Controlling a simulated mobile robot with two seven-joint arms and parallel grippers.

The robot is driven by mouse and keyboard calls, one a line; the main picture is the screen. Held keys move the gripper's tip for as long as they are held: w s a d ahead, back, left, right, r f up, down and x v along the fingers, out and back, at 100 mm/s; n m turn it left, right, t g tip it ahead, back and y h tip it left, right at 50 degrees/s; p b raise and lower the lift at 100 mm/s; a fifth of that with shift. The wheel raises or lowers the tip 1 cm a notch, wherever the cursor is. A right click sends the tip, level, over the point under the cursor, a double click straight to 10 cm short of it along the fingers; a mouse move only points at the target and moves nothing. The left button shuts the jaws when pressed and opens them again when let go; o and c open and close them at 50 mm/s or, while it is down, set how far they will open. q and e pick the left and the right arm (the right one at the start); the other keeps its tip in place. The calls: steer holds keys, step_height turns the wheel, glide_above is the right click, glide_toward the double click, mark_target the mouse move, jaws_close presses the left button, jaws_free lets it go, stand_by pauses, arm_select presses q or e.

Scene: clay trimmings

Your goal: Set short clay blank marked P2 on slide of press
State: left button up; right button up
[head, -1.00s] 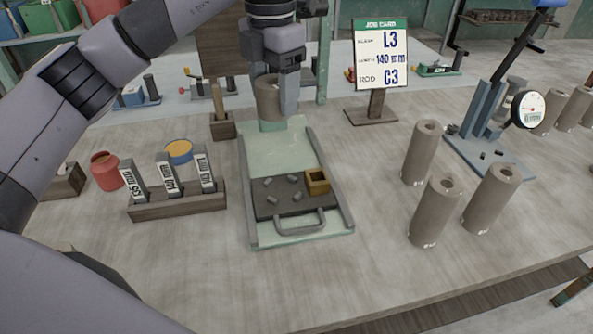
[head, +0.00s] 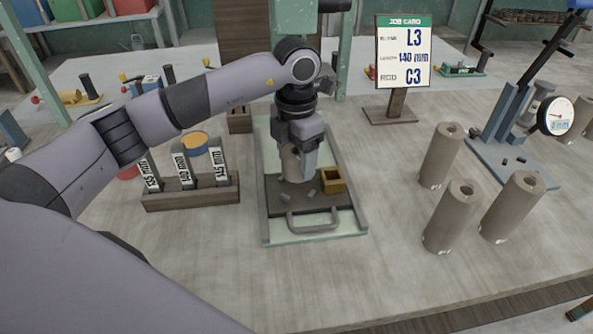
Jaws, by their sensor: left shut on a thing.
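My left gripper (head: 301,146), pointing down, is shut on a short grey-brown clay blank (head: 290,166). The blank is upright over the back part of the dark slide (head: 289,208) of the press. I cannot tell whether its base touches the slide or hangs just above it. No P2 mark can be read on it, and the gripper hides its top. The slide has a loop handle at the front and lies between the rails of the pale green press (head: 349,193). My right gripper is not in view.
A small brass-coloured square box (head: 333,180) and grey trimmings (head: 311,193) are on the slide near the blank. Tall clay cylinders (head: 441,155) stand to the right. A wooden rack (head: 191,197) with marked gauges is on the left. The job card (head: 403,52) stands behind.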

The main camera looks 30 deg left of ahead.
mark_target(296, 174)
arm_select(q)
steer(key=shift+f, duration=2.15)
steer(key=shift+f, duration=0.1)
steer(key=o, duration=1.3)
steer(key=shift+f, duration=0.1)
steer(key=shift+o, duration=0.2)
step_height(296, 174, up, 12)
steer(key=shift+r+b, duration=0.2)
steer(key=shift+b, duration=0.1)
steer(key=shift+s+f, duration=0.1)
